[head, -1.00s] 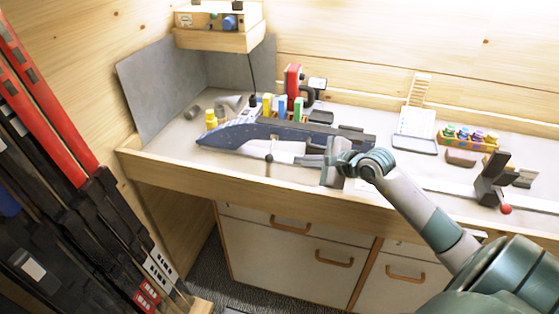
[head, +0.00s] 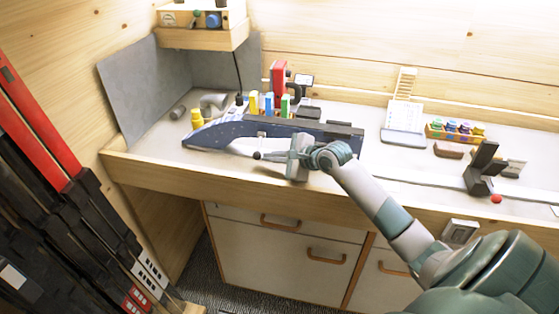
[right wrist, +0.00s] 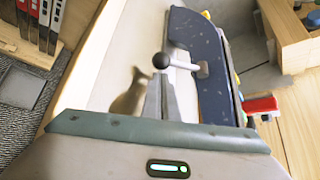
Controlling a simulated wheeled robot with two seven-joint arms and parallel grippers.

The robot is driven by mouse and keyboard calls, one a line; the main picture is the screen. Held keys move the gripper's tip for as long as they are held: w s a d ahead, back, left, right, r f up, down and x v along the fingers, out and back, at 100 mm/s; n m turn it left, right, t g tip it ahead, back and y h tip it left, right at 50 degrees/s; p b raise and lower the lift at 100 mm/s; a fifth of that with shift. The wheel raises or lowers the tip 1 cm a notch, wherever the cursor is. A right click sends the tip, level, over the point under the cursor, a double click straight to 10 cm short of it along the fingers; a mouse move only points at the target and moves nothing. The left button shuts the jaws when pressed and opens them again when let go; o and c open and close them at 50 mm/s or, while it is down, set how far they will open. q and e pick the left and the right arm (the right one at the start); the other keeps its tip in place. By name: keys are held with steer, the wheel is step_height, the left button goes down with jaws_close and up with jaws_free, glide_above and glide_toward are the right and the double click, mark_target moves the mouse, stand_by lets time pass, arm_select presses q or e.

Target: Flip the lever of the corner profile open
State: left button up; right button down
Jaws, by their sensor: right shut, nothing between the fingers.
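The corner profile (head: 215,132) is a long, dark blue speckled piece lying along the bench; it also shows in the right wrist view (right wrist: 205,45). Its lever is a short metal rod with a black ball knob (right wrist: 161,61). The lever sticks out from the profile's side toward the bench front, and the knob also shows in the head view (head: 257,155). My right gripper (head: 268,156) is shut and empty, its fingertips right at the knob. In the right wrist view the fingertips (right wrist: 161,80) partly overlap the knob's lower edge; I cannot tell whether they touch. My left gripper is out of view.
Yellow, blue and green blocks and a red device (head: 277,78) stand behind the profile. A wooden rack of small bottles (head: 455,132) and a black clamp with a red knob (head: 482,168) are to the right. The bench's wooden front edge (head: 190,177) runs below the gripper.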

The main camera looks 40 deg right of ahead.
mark_target(256, 154)
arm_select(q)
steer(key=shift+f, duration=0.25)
arm_select(e)
steer(key=shift+w+a+f, duration=0.2)
steer(key=shift+w+f, duration=0.1)
steer(key=shift+w, duration=0.35)
